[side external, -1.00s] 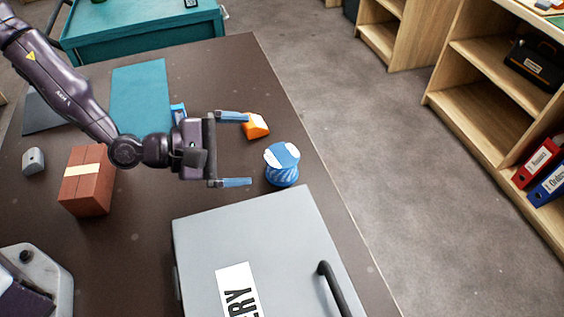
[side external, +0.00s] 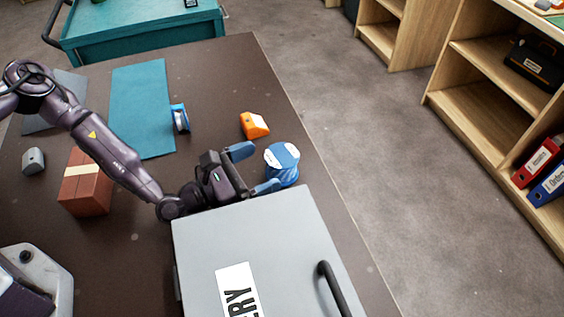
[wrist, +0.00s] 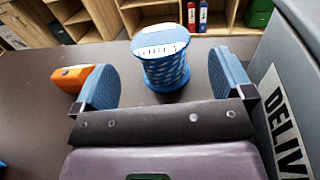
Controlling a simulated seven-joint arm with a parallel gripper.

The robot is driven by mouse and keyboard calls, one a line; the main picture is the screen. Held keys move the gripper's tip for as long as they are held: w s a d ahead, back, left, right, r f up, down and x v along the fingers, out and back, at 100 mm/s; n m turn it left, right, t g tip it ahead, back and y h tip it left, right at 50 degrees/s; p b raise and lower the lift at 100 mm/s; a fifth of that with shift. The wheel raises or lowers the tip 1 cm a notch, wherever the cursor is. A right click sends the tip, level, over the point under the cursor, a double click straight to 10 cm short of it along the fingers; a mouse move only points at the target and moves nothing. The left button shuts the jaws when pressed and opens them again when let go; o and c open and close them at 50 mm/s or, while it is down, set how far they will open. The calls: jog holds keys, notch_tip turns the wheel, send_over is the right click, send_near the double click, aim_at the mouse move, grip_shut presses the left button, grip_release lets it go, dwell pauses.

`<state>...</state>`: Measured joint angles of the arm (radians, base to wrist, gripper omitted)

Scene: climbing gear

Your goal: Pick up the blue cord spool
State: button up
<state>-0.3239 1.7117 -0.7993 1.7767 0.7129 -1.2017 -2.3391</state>
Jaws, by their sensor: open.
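The blue cord spool (side external: 283,163) stands upright on the dark table, near its right edge and just behind the grey box. In the wrist view the spool (wrist: 163,70) has a blue and white top and patterned cord round its waist. My gripper (side external: 254,169) is low over the table, to the left of the spool and pointing at it. In the wrist view its two blue fingers are wide apart (wrist: 164,84), and the spool stands ahead, between their lines. Nothing is held. In the side view the near finger partly overlaps the spool's lower left side.
The grey box (side external: 215,240) with a black handle stands close to my gripper's right finger; the wrist view shows its wall. An orange block (side external: 254,125) lies behind the spool. A smaller blue spool (side external: 180,119), a teal mat (side external: 141,90) and a brick-coloured block (side external: 87,181) lie left.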

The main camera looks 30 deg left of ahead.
aim_at(277, 159)
jog(key=shift+x, duration=2.9)
jog(key=shift+s, duration=0.1)
jog(key=c, duration=1.1)
jog(key=shift+o, duration=0.2)
jog(key=shift+r, duration=0.1)
